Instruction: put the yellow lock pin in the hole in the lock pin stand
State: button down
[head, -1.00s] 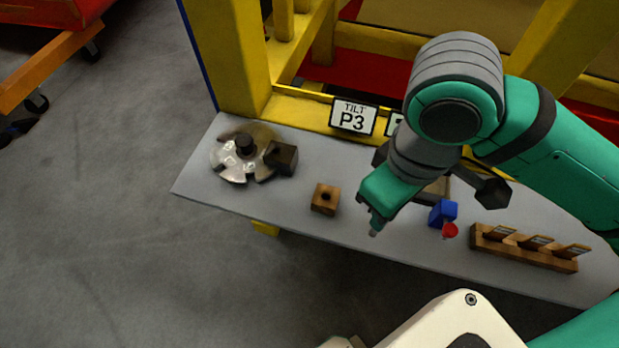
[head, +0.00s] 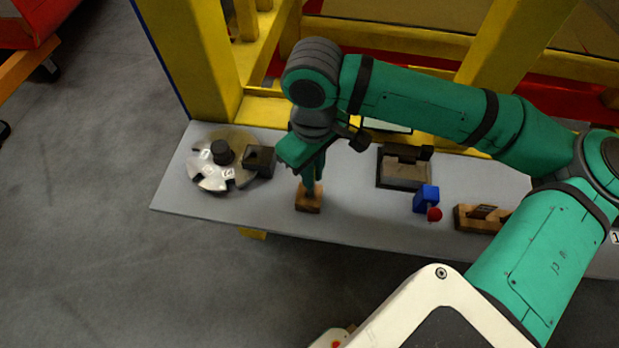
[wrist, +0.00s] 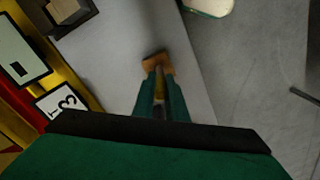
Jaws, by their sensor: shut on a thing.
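The lock pin stand (head: 309,203) is a small brown wooden block on the grey table. It also shows in the wrist view (wrist: 155,62), just beyond the fingertips. My gripper (head: 310,186) points down directly over the stand, its tips at or just above the block's top. In the wrist view my gripper (wrist: 159,82) is shut, with a thin yellowish sliver of the lock pin (wrist: 159,88) between the green fingers. The pin's lower end and the stand's hole are hidden, so I cannot tell whether the pin is in the hole.
A slotted metal disc (head: 208,180) and a dark block (head: 260,160) lie left of the stand. A yellow frame (head: 205,60) rises behind.

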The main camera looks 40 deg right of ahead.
jog(key=shift+w+f, duration=0.2)
jog(key=shift+f, duration=0.05)
jog(key=shift+w+f, duration=0.15)
jog(key=shift+f, duration=0.75)
jog(key=shift+w+f, duration=0.1)
jog(key=shift+f, duration=0.8)
jog(key=shift+f, duration=0.1)
jog(key=shift+f, duration=0.1)
jog(key=c, duration=1.8)
grip_release()
jog(key=shift+o, duration=0.2)
jog(key=shift+w, duration=0.15)
